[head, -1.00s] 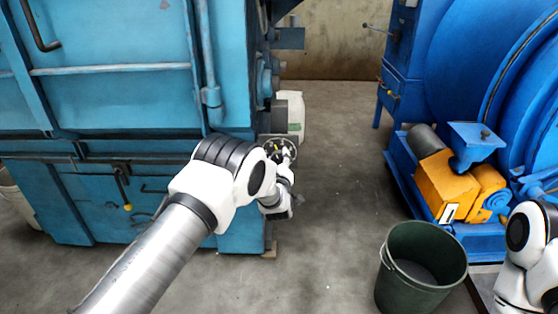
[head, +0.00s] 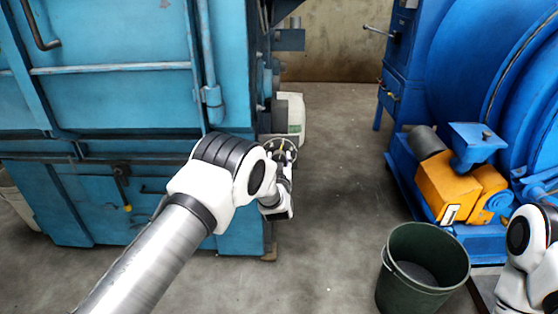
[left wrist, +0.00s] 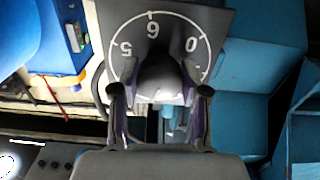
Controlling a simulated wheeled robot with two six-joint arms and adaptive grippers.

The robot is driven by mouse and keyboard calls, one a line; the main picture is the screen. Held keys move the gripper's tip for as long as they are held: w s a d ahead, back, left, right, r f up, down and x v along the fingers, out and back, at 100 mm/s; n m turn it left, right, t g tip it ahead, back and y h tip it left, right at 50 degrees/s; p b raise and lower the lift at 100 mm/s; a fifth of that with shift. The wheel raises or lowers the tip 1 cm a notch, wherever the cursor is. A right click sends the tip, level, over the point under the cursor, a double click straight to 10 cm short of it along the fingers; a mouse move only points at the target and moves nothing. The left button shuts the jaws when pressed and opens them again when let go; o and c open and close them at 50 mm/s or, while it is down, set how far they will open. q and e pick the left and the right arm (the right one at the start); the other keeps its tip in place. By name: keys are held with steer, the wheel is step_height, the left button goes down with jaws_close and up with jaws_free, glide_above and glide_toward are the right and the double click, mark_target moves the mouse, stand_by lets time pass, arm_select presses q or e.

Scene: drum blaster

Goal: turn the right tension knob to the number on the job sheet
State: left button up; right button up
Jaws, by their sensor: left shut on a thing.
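The left wrist view shows a dark dial plate (left wrist: 110,22) with a white ring and the numerals 5, 6 and 0 in view. A rounded grey knob (left wrist: 160,82) sits in front of it. My left gripper (left wrist: 159,72) has a finger on each side of the knob and is shut on it. The fingers and knob hide the lower dial, and I cannot tell which number the knob points to. In the head view, my left gripper (head: 284,160) is at the right side of the light-blue machine (head: 120,100). I cannot make out a job sheet.
A dark green bucket (head: 420,268) stands on the floor at lower right. Behind it are a yellow motor unit (head: 455,185) and a large blue drum machine (head: 480,60). A whitish container (head: 297,115) is beyond my left gripper. The concrete floor between the machines is clear.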

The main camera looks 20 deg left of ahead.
stand_by(0.3)
arm_select(q)
steer(key=o, duration=1.1)
steer(key=shift+o, duration=0.2)
steer(key=v, duration=1.2)
